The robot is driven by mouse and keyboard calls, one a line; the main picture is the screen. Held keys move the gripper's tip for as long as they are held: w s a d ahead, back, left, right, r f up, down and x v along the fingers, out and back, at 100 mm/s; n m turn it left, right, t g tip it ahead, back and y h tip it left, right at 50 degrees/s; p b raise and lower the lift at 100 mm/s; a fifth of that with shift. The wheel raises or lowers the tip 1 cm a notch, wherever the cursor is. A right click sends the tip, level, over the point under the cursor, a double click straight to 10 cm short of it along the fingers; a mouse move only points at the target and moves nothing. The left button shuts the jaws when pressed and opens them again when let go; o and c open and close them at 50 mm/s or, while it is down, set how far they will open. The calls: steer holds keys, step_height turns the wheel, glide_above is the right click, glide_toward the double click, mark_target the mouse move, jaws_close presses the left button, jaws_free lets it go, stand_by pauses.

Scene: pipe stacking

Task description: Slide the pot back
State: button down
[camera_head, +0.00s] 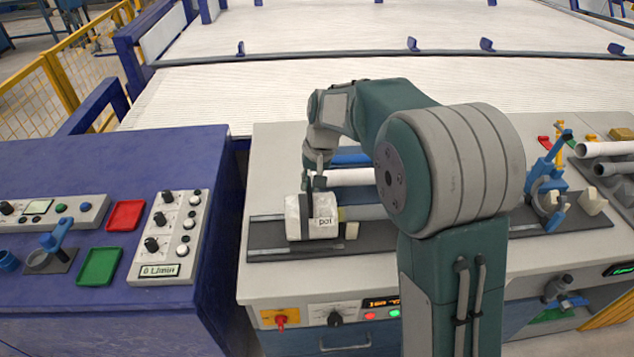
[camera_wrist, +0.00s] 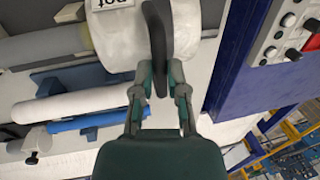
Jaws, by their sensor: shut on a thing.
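The pot (camera_head: 297,222) is a white, rounded block with a "pot" label. It sits on a dark grey base plate (camera_head: 265,238) at the left of the light grey bench. My arm hides part of the bench to the right of the pot.
A white pipe (camera_wrist: 75,104) and a blue bar (camera_wrist: 90,123) lie beside the pot. A blue clamp (camera_head: 545,175) stands farther right. A blue console (camera_head: 60,160) with knobs and trays is left of a gap. A white conveyor (camera_head: 400,85) lies behind the bench.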

steer(key=a, duration=0.9)
steer(key=c, duration=1)
jaws_free()
steer(key=o, duration=0.3)
steer(key=shift+a, duration=0.2)
steer(key=r, duration=0.4)
steer(key=d+r, duration=0.1)
steer(key=r, duration=0.2)
steer(key=d+r, duration=0.1)
steer(key=r, duration=0.3)
steer(key=shift+d+r, duration=0.1)
steer(key=shift+r, duration=0.2)
